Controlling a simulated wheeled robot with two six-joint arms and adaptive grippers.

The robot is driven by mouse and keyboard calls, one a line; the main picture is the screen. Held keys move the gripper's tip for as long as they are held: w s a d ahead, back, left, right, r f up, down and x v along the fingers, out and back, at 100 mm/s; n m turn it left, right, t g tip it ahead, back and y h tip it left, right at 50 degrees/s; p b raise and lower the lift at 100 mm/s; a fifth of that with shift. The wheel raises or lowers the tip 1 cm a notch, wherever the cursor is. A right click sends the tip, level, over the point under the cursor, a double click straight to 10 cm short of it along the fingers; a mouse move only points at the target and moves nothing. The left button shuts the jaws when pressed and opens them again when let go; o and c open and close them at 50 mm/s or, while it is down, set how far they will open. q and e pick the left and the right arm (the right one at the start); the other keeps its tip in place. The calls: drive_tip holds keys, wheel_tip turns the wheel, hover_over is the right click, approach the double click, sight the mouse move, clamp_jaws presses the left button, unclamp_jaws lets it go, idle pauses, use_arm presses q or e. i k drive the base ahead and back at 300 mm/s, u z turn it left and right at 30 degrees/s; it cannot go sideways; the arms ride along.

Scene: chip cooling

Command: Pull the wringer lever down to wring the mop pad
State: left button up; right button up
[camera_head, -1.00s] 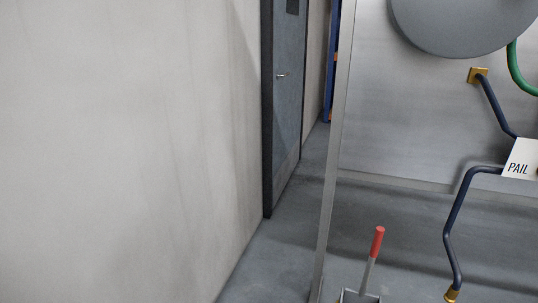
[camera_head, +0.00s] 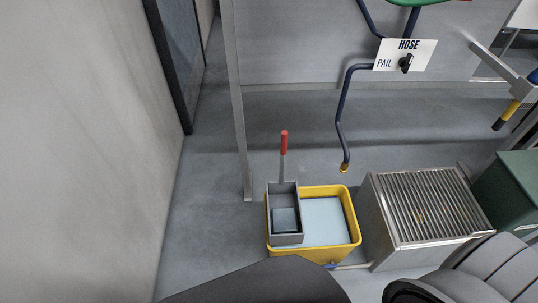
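The wringer lever stands upright, with a red grip (camera_head: 284,143) on a thin grey shaft. It rises from the back of the grey wringer (camera_head: 286,188), a box over the left part of a yellow bucket (camera_head: 353,215). Pale blue water (camera_head: 322,218) shows in the bucket. A lighter grey-blue patch shows low in the wringer; I cannot tell whether it is the mop pad. A thin rod with a blue end (camera_head: 332,266) shows at the bucket's front right corner. Neither gripper can be made out, and nothing is seen touching the lever.
A metal grate stand (camera_head: 420,210) is right of the bucket, a green box (camera_head: 510,190) beyond it. A dark pipe (camera_head: 341,120) hangs behind the bucket, below a HOSE/PAIL sign (camera_head: 405,55). A metal post (camera_head: 240,120) stands behind left. Floor left of the bucket is clear.

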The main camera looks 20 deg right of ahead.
sight(281, 186)
drive_tip(key=z, duration=0.1)
drive_tip(key=k, duration=0.5)
drive_tip(key=u, duration=0.7)
drive_tip(key=i, duration=0.9)
drive_tip(key=z, duration=0.55)
